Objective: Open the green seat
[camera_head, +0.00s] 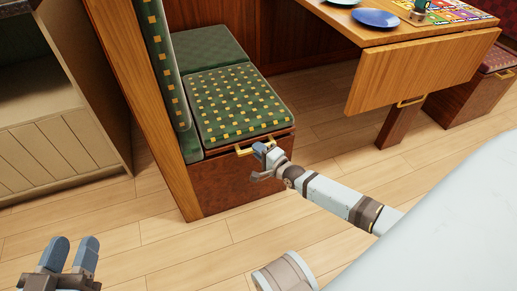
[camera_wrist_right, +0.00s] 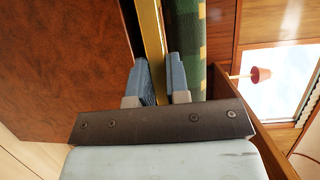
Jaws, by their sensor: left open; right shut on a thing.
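The green seat (camera_head: 235,103) has a dark green cushion with yellow squares on a wooden box (camera_head: 237,180). The cushion looks flat on the box in the head view. A brass handle (camera_head: 243,151) runs along the seat's front edge. My right gripper (camera_head: 262,150) is shut on this handle near its right end. In the right wrist view the brass bar (camera_wrist_right: 151,30) passes between my right fingers (camera_wrist_right: 161,68), with the brown box panel on one side and the green cushion (camera_wrist_right: 219,50) on the other. My left gripper (camera_head: 70,255) is open and empty, low at the left over the floor.
A plain green cushion (camera_head: 208,46) lies behind the seat. A wooden post (camera_head: 150,100) and patterned backrest stand at its left. A wooden table (camera_head: 420,75) with a blue plate (camera_head: 375,18) is at the right. A pale cabinet (camera_head: 50,140) stands far left. The floor in front is clear.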

